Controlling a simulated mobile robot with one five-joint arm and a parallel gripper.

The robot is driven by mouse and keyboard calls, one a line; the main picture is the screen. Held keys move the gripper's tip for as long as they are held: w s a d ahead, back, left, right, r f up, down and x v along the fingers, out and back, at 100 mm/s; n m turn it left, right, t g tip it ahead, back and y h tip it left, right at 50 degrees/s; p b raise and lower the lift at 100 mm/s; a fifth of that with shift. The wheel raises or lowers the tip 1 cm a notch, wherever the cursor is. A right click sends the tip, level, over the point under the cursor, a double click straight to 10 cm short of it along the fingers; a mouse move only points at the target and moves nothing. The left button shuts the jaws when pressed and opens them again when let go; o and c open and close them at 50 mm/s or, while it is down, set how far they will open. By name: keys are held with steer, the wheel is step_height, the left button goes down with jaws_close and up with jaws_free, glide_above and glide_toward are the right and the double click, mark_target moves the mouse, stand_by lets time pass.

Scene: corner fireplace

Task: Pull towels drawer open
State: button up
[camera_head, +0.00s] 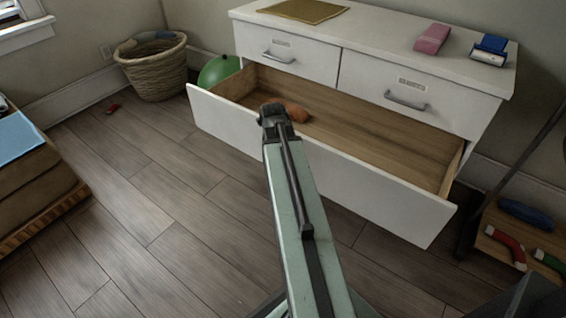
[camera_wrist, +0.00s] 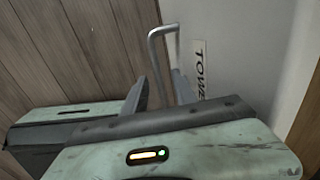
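The wide bottom drawer (camera_head: 330,170) of a white dresser stands far open in the head view. Its label, partly hidden in the wrist view (camera_wrist: 200,70), reads "TOWE". The drawer's grey bar handle (camera_wrist: 158,62) stands out from the white front (camera_wrist: 236,50). My gripper (camera_wrist: 158,92) is at this handle, with the bar between its two fingers. The fingers look apart, with a gap beside the bar. In the head view my arm hides the middle of the drawer, and the gripper and handle are out of sight.
An orange-brown object (camera_head: 292,108) lies in the drawer. Two closed drawers (camera_head: 288,55) (camera_head: 410,92) sit above. A low wooden stand (camera_head: 510,250) is at the right.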

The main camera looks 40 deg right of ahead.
steer(key=shift+s+d, duration=0.1)
steer(key=shift+s, duration=0.05)
steer(key=shift+r, duration=0.2)
step_height(320, 180, up, 7)
steer(key=a+p, duration=0.1)
steer(key=p, duration=0.6)
steer(key=shift+s+a+r+p, duration=0.15)
steer(key=shift+a+p, duration=0.05)
steer(key=shift+p, duration=0.15)
